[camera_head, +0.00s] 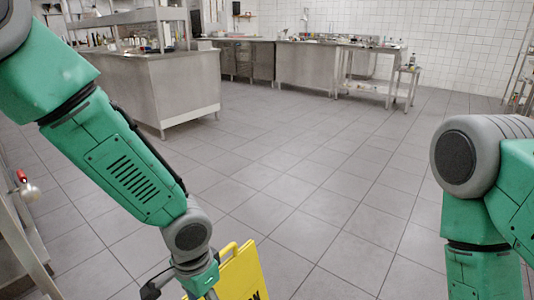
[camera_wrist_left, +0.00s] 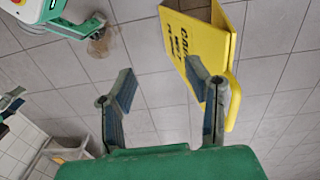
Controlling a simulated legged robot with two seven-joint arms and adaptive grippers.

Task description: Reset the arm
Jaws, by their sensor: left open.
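My left arm comes down from the left in the head view, with its gripper (camera_head: 178,292) at the bottom edge, partly cut off. In the left wrist view the left gripper (camera_wrist_left: 160,72) has its two fingers spread wide, with only floor showing between them. A yellow caution sign (camera_head: 243,275) stands on the floor just right of the left gripper in the head view. In the left wrist view the sign (camera_wrist_left: 212,40) is behind the right-hand finger; I cannot tell whether they touch. My right arm is at the right, its gripper out of view.
A steel counter (camera_head: 165,85) stands at the back left, and more steel counters (camera_head: 305,66) line the far wall. A small steel stand (camera_head: 404,88) is at their right. A metal frame (camera_head: 22,235) is at the left edge. The tiled floor (camera_head: 310,180) between is clear.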

